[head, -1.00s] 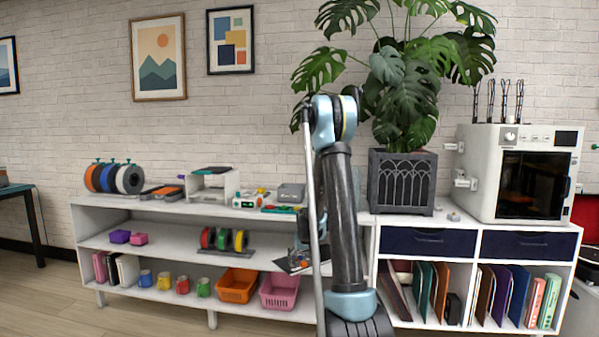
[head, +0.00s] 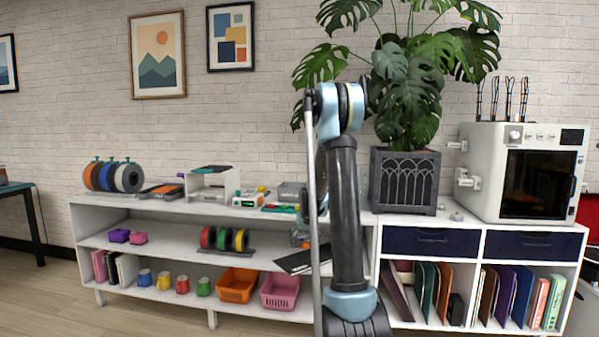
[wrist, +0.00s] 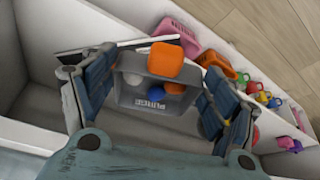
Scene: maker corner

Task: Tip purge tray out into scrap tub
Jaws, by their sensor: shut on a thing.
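The grey purge tray (wrist: 150,101), lettered PURGE, sits between my gripper's blue-grey fingers (wrist: 155,92) in the wrist view, and the gripper is shut on it. Orange pieces (wrist: 166,60), a white piece (wrist: 133,79) and a blue piece (wrist: 155,94) are in it; the largest orange piece rises past its far rim. In the head view my gripper (head: 300,236) is mostly hidden behind my arm, above the middle shelf, and the tray cannot be made out.
A dark flat panel (head: 294,262) lies tilted at the middle shelf, just below my gripper. Spools (head: 224,239) stand left of it. The white top shelf (head: 150,205) above holds several items. Cups (head: 183,285) line the bottom shelf. A potted plant (head: 404,180) stands at right.

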